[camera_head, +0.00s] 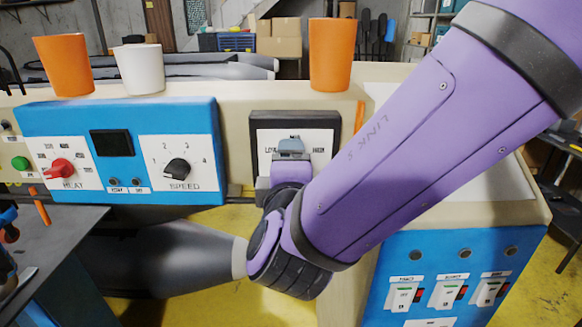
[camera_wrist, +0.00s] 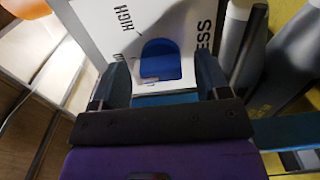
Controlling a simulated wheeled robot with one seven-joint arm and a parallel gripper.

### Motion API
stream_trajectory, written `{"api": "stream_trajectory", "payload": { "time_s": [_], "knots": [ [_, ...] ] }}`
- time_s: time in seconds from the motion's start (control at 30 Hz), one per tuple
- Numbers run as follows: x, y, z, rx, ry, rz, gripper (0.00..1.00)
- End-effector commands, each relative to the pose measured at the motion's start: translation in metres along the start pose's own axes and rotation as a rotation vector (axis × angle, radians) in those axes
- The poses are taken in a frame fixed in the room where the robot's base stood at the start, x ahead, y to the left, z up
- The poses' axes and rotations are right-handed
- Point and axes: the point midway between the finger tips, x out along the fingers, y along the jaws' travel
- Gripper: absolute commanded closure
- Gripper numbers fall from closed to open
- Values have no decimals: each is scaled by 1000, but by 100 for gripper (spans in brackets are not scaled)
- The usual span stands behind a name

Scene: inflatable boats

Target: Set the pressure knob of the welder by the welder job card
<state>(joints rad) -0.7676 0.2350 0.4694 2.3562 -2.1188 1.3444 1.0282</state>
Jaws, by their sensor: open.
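The pressure panel (camera_head: 266,138) is a dark-framed white plate on the welder (camera_head: 235,110); LOW shows partly on it in the head view. The blue pressure knob (camera_wrist: 160,60) shows there between the two fingers of my gripper (camera_wrist: 161,72). The fingers are open, one on each side of the knob, with gaps visible. In the head view my gripper (camera_head: 291,147) covers the panel's middle and hides the knob. I cannot make out its pointer or a job card.
A blue panel left of it carries a red heat knob (camera_head: 60,168) and a black speed knob (camera_head: 177,168). Two orange cups (camera_head: 66,62) (camera_head: 330,54) and a white cup (camera_head: 140,68) stand on the ledge. Switches (camera_head: 447,291) sit at lower right. Grey boat tubes (camera_head: 160,262) lie below.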

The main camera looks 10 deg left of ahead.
Motion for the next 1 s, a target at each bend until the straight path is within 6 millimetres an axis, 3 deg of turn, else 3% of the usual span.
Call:
{"api": "stream_trajectory", "payload": {
  "time_s": [0.53, 0.73, 1.0],
  "knots": [
    [-89, 0, -1, 0, 4, 1, 31],
    [-103, 0, 0, -1, 2, 0, 31],
    [-105, 0, 0, 0, 1, 0, 31]
  ]
}}
